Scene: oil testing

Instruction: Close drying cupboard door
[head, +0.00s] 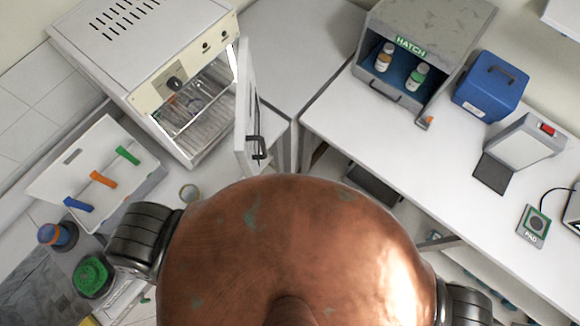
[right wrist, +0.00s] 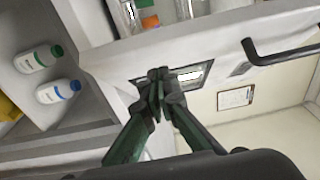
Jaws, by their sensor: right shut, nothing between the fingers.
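The drying cupboard (head: 150,45) is a white box at the upper left of the head view. Its white door (head: 243,110) stands wide open on the right side, with a black handle (head: 258,146) facing right. The wire shelf inside is exposed. In the right wrist view a white panel that looks like the door (right wrist: 225,60) crosses the picture, with a small window and a black bar handle (right wrist: 280,52) at right. My right gripper (right wrist: 158,82) is shut and empty, its tips in front of the panel by the window; I cannot tell if they touch. My left gripper is in neither view.
On the right bench stand the grey hatch box (head: 425,25) with bottles and a blue case (head: 490,88). Two white bottles (right wrist: 50,57) show in the right wrist view.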

